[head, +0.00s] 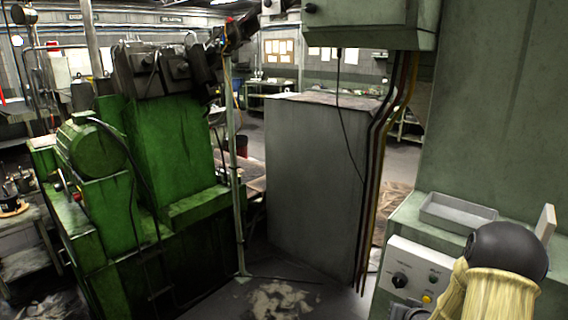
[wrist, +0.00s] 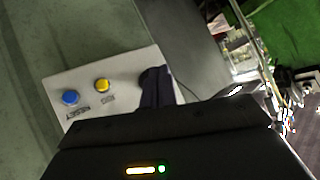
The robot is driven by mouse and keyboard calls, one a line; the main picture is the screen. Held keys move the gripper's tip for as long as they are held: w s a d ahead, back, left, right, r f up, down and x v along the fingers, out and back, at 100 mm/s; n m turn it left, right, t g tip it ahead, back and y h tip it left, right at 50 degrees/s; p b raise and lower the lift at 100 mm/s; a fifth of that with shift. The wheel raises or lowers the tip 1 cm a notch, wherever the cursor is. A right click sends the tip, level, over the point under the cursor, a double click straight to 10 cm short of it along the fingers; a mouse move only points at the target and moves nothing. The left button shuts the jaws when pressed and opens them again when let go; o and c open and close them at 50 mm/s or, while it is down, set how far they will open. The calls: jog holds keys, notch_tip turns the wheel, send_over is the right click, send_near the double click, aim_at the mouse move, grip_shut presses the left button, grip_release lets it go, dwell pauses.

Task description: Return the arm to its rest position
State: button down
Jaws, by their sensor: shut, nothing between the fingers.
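My arm (head: 500,290), cream with a black joint, shows at the lower right of the head view, in front of the control panel (head: 412,262). In the wrist view my gripper (wrist: 157,78) is shut and empty, its dark fingers close together. They point over the right part of the white control panel (wrist: 120,72). A yellow button (wrist: 101,86) and a blue button (wrist: 70,97) lie left of the fingers. A dark round knob (wrist: 147,76) is partly hidden by them. Whether the fingers touch the panel I cannot tell.
A grey tray (head: 456,213) sits on the ledge above the panel. A tall grey cabinet (head: 315,180) stands mid-view, with hanging cables (head: 378,150) beside it. A green machine (head: 170,150) fills the left. Some floor (head: 280,300) between them is open.

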jog(key=s+a+r+n+g, duration=0.1)
jog(key=s+a+r+g, duration=0.3)
jog(key=s+a, duration=0.5)
jog(key=s+a+r+n+g, duration=0.2)
jog(key=s+a+r+g, duration=0.2)
jog(key=s, duration=1)
jog(key=a+r, duration=0.3)
jog(key=a, duration=0.1)
jog(key=shift+a+g, duration=0.3)
jog(key=shift+a, duration=0.05)
jog(key=shift+w, duration=0.1)
dwell(4.9)
